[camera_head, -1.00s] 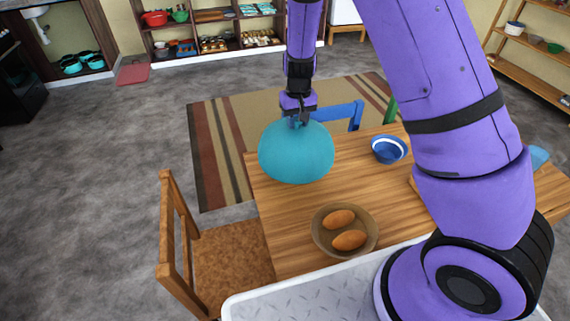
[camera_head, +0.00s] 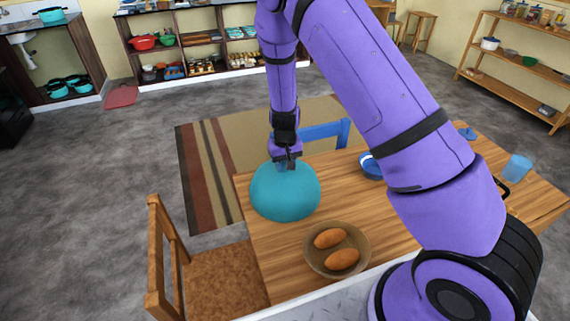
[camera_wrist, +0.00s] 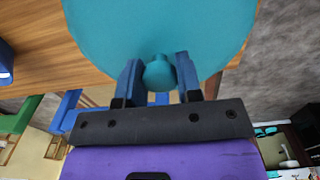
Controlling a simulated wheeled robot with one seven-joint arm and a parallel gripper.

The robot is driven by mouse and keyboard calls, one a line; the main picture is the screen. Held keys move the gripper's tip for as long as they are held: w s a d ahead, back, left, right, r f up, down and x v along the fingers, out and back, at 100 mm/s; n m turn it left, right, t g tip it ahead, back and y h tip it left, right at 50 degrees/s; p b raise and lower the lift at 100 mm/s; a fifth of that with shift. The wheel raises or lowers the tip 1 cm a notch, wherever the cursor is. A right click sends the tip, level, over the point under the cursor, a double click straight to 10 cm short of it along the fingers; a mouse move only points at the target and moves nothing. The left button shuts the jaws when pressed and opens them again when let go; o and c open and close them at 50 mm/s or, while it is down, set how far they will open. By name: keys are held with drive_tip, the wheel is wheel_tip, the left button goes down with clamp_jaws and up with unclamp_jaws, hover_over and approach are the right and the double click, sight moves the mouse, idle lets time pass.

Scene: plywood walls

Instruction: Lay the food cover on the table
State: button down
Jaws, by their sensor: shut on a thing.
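The food cover (camera_head: 285,193) is a teal dome with a small round knob on top. In the head view it is over the table's (camera_head: 275,248) far left part, dome side up. My gripper (camera_head: 286,163) is above it, pointing down. In the wrist view the cover (camera_wrist: 160,25) fills the top, and my gripper (camera_wrist: 158,75) has its blue fingers on either side of the knob, shut on it. I cannot tell whether the cover's rim touches the table or hangs just above it. The table under the cover is hidden.
A brown bowl (camera_head: 312,262) with two orange-brown oval foods stands in front of the cover. A blue bowl (camera_head: 371,166) is to the right, partly behind my arm. A light blue cup (camera_head: 516,168) stands far right. Wooden chair (camera_head: 170,262) at left; blue chair (camera_head: 325,131) behind.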

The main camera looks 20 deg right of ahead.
drive_tip(key=c, duration=0.8)
unclamp_jaws()
drive_tip(key=shift+f, duration=0.1)
drive_tip(key=s+d+r+t+y, duration=0.1)
drive_tip(key=s+r, duration=0.2)
drive_tip(key=r, duration=1)
drive_tip(key=s+d+r+y, duration=0.1)
drive_tip(key=s+r, duration=0.2)
drive_tip(key=r, duration=1)
drive_tip(key=shift+s+d+r+t+h, duration=0.35)
drive_tip(key=shift+s+d+r+t, duration=0.4)
drive_tip(key=shift+s+r, duration=2.9)
drive_tip(key=shift+s+d+r+t+h, duration=0.3)
drive_tip(key=shift+s+d+r+t, duration=1)
drive_tip(key=shift+s, duration=4.1)
drive_tip(key=shift+s+d+r+t+h, duration=0.1)
drive_tip(key=shift+s+d+r+h, duration=0.3)
drive_tip(key=shift+s+r, duration=3.5)
